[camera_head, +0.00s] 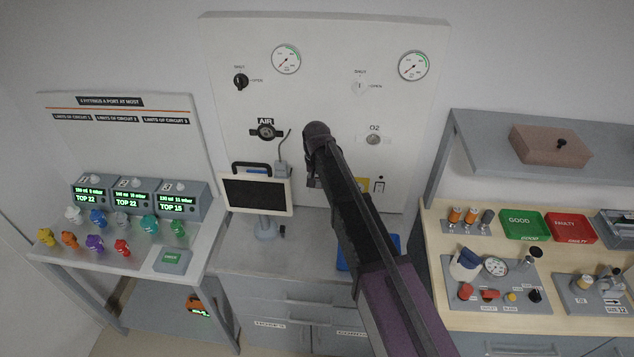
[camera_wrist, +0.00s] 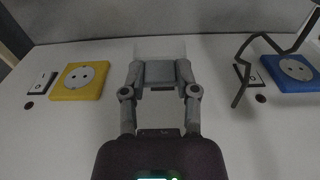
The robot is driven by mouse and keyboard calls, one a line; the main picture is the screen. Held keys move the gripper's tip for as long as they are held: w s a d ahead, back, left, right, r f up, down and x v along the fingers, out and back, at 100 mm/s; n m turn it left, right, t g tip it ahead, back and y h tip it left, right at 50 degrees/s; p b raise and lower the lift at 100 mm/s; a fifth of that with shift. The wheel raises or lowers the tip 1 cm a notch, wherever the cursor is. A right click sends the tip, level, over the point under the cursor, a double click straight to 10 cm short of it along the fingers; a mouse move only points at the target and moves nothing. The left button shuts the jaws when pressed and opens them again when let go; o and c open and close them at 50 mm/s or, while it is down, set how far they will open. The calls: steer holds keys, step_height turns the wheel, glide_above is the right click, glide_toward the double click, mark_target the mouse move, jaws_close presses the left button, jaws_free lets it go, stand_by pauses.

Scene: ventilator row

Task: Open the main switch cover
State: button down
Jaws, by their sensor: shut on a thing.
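My gripper (camera_wrist: 160,73) shows in the middle of the wrist view, close to the white wall panel. Its two fingers are closed in on a grey block-like piece between the fingertips. A pale, see-through cover (camera_wrist: 160,48) shows just beyond the fingertips, and I take it to be the main switch cover. The switch under it and the cover's exact angle cannot be made out. In the head view my arm hides the fingertips and the cover.
A yellow socket (camera_wrist: 79,80) and a blue socket (camera_wrist: 291,74) flank the gripper, each with a small switch beside it. A bent dark rod (camera_wrist: 247,68) stands out near the blue one. A monitor (camera_head: 256,194) stands on the counter before the panel.

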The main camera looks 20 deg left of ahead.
stand_by(0.3)
steer(key=shift+c, duration=1.8)
jaws_free()
steer(key=shift+f, duration=0.15)
step_height(320, 180, down, 8)
steer(key=t+y+b, duration=0.3)
steer(key=t+b, duration=1.2)
steer(key=b, duration=0.9)
steer(key=shift+w, duration=0.15)
steer(key=b, duration=0.2)
steer(key=f+t+y+b, duration=0.1)
steer(key=shift+w+a+t+b, duration=0.15)
steer(key=shift+w+t+b, duration=0.15)
steer(key=shift+b, duration=0.1)
